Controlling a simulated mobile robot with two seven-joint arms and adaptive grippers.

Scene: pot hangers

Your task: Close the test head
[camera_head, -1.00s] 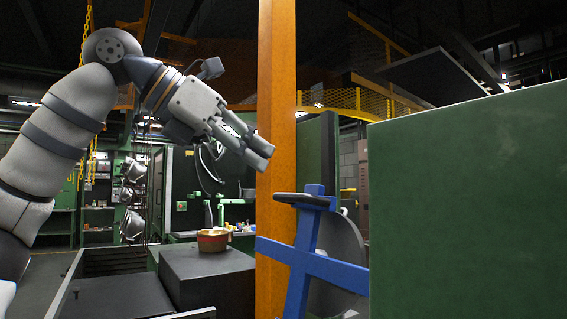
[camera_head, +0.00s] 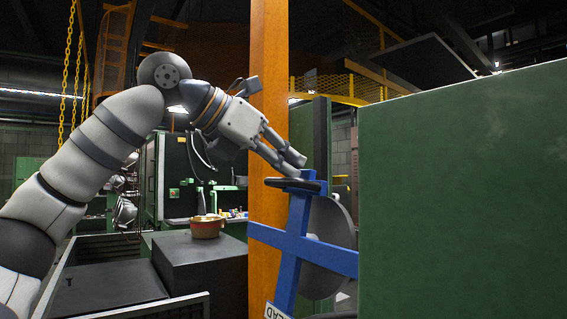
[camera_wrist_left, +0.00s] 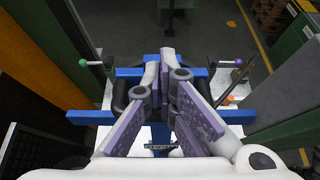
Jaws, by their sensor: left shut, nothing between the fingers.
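The test head shows as a blue cross-shaped frame (camera_head: 300,243) with a black handle (camera_head: 296,184) on top and a grey disc (camera_head: 328,240) behind it. It stands between an orange post and a green panel. My left gripper (camera_head: 297,163) is shut and empty, its fingertips just above the black handle; I cannot tell whether they touch it. In the left wrist view the shut fingers (camera_wrist_left: 167,65) point over the blue frame (camera_wrist_left: 88,117) and hide much of its middle and of the handle. My right gripper is not in view.
The orange post (camera_head: 270,100) stands just left of the frame. The large green panel (camera_head: 460,200) fills the right side. A reddish bowl (camera_head: 207,229) sits on a dark box (camera_head: 200,265) at left. Levers with a green knob (camera_wrist_left: 83,63) and a purple knob (camera_wrist_left: 238,62) flank the frame.

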